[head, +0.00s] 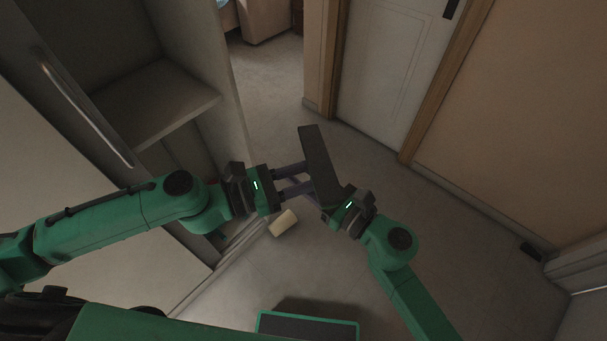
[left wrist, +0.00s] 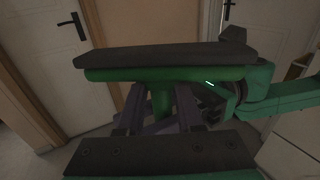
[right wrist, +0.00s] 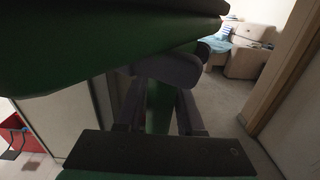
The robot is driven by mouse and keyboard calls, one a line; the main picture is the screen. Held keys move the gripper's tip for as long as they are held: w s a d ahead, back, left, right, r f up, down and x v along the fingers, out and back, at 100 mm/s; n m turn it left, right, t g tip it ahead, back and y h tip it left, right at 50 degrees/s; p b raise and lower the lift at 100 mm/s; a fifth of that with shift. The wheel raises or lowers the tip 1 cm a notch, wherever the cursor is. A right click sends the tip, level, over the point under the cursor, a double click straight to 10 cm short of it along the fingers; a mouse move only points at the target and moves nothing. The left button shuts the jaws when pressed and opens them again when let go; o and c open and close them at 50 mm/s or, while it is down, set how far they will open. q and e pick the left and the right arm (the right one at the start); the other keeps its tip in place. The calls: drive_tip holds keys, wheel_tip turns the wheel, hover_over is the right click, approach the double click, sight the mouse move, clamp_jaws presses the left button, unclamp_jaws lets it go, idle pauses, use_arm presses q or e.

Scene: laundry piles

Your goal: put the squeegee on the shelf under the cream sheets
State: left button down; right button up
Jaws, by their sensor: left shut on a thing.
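The squeegee (head: 318,160) has a long dark head and a green handle. It is held up in front of me in the head view, and its dark head crosses the left wrist view (left wrist: 165,55). My left gripper (head: 304,179) is shut on its green handle (left wrist: 162,103). My right gripper (head: 322,198) is at the squeegee's near end, with the green handle (right wrist: 158,106) between its fingers; whether they grip it is unclear. A bare shelf (head: 155,100) shows in the open cabinet at the left. I cannot make out any cream sheets.
A small cream block or roll (head: 283,222) lies on the floor beside the cabinet's base. A white door (head: 385,70) stands at the back. A red container (right wrist: 18,135) shows in the right wrist view. The floor at centre right is mostly free.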

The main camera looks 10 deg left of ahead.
clamp_jaws()
use_arm(q)
drive_tip(key=shift+c, duration=2.4)
unclamp_jaws()
drive_tip(key=shift+a, duration=0.1)
